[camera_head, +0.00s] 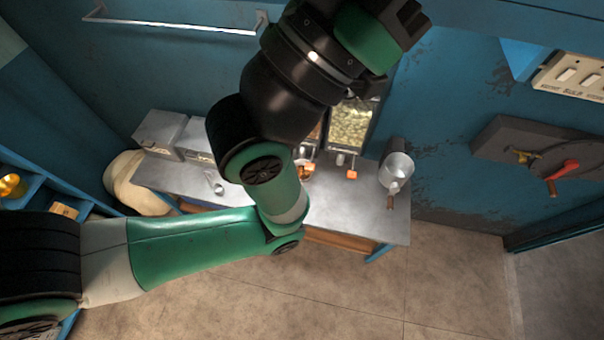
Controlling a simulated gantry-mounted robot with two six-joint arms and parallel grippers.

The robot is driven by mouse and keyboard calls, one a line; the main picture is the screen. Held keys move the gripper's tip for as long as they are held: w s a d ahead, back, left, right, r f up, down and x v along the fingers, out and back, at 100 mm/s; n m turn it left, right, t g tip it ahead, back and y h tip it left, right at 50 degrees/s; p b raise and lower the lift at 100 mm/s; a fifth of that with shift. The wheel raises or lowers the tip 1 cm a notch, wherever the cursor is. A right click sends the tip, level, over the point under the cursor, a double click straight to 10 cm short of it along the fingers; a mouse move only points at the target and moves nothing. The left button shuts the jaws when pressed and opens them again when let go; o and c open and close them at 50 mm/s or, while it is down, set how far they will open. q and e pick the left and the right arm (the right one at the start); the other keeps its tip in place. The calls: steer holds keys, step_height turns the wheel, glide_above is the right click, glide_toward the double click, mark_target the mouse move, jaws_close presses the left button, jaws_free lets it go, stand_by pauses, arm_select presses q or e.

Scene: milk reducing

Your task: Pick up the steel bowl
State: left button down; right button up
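A grey metal pan-like vessel (397,165) stands at the right end of the steel-topped table (345,215), with a handle pointing toward the front. A small round vessel with orange-brown contents (305,173) sits mid-table, partly hidden behind my arm. I cannot tell for sure which vessel is the steel bowl. My green and black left arm comes in from the left, crosses over the table and bends up toward the top of the picture. No fingertips of my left gripper show. My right arm and gripper are not in view.
Grey metal boxes (161,132) stand at the table's left end, near a small metal utensil (216,184). A red-handled wall fixture (560,172) juts out on the right. A pale sack (133,185) leans left of the table. The floor in front is clear.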

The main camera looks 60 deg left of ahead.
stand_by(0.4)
arm_select(q)
steer(key=c, duration=0.8)
jaws_free()
